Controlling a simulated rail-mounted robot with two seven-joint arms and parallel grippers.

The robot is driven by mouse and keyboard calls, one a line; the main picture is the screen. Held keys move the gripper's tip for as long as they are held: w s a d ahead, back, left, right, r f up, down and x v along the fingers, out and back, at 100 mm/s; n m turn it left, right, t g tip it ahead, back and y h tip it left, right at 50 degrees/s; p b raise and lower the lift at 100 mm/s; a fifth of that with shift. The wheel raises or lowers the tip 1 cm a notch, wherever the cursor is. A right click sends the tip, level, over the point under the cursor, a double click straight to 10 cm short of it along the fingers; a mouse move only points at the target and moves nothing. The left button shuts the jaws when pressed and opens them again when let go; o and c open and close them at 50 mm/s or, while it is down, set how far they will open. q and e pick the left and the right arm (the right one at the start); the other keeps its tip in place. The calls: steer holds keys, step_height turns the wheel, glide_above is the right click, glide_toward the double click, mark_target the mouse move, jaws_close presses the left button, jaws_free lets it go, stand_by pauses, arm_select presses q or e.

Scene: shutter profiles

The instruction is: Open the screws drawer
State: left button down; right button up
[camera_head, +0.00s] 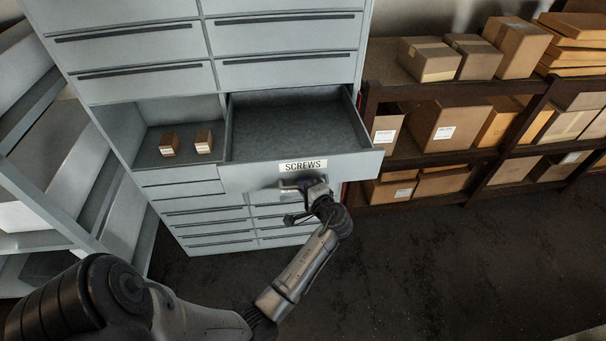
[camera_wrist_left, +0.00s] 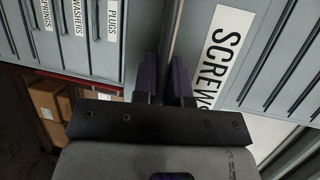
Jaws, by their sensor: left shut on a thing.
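The screws drawer (camera_head: 300,170) is pulled out from the grey cabinet, and its inside looks empty. Its front carries a white SCREWS label (camera_head: 303,166), which also shows in the left wrist view (camera_wrist_left: 222,55). My left gripper (camera_head: 303,186) is at the drawer front just below the label, shut on the drawer's handle, which is mostly hidden by the gripper. In the left wrist view, the dark fingers (camera_wrist_left: 165,80) close on a thin edge beside the label. My right gripper is in neither view.
An open compartment left of the drawer holds two small brown boxes (camera_head: 186,142). Closed drawers (camera_head: 210,220) lie above and below. A dark shelf (camera_head: 450,160) with cardboard boxes stands at right. A grey rack (camera_head: 60,180) stands at left. The floor at lower right is clear.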

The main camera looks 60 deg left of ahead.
arm_select(q)
steer(key=shift+s+d, duration=0.25)
steer(key=shift+d, duration=0.35)
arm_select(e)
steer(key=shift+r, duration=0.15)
arm_select(q)
steer(key=c, duration=1.4)
jaws_free()
steer(key=shift+c, duration=0.2)
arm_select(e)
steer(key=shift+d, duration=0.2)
